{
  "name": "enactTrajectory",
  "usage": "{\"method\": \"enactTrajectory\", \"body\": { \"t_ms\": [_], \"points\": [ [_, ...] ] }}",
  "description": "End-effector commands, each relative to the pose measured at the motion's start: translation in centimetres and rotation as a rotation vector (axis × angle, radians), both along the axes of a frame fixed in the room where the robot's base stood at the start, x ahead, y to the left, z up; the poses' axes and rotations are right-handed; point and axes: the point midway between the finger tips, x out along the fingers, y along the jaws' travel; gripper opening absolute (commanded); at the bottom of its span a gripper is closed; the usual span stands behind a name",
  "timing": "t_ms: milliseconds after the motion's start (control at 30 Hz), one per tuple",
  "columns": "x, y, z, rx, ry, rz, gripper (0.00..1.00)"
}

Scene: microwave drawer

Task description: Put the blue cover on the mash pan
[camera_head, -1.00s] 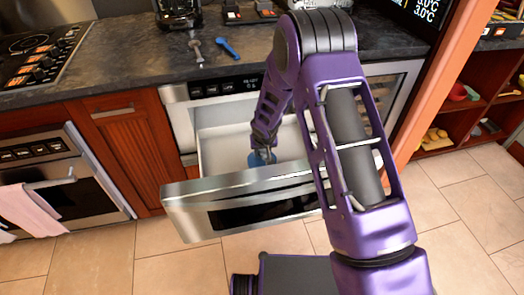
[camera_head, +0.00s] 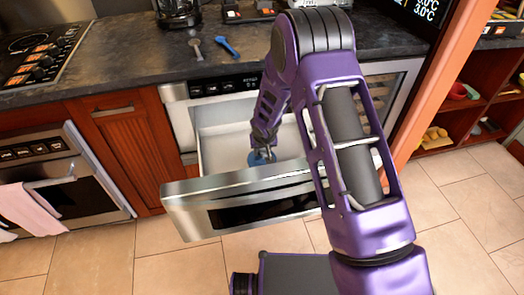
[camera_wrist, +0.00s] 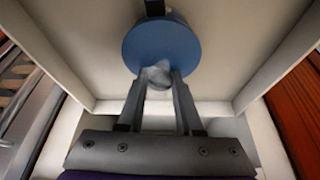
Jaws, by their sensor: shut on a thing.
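The blue cover (camera_wrist: 162,42) is a round disc inside the open microwave drawer (camera_head: 215,150), with a pale grey knob (camera_wrist: 156,74) at its near side in the wrist view. Its edge also shows in the head view (camera_head: 256,160). My gripper (camera_wrist: 158,78) is shut on this knob, fingers reaching down into the drawer. A short dark bar (camera_wrist: 154,8) shows at the cover's far edge and may be the mash pan's handle. The pan's body is not visible; the cover hides whatever lies under it, so I cannot tell whether they touch.
The drawer's steel front (camera_head: 245,190) stands pulled out, with pale walls around my gripper. Bare drawer floor (camera_wrist: 90,50) shows beside the cover. On the dark counter (camera_head: 130,75) above lie a grey utensil (camera_head: 196,49) and a blue one (camera_head: 227,47).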

Motion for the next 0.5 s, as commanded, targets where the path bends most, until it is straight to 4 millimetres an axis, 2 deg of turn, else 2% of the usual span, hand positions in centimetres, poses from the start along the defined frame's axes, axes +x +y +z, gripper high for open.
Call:
{"method": "enactTrajectory", "body": {
  "t_ms": [500],
  "points": [
    [0.0,0.05,-0.42,0.001,0.0,0.0,0.0]
  ]
}}
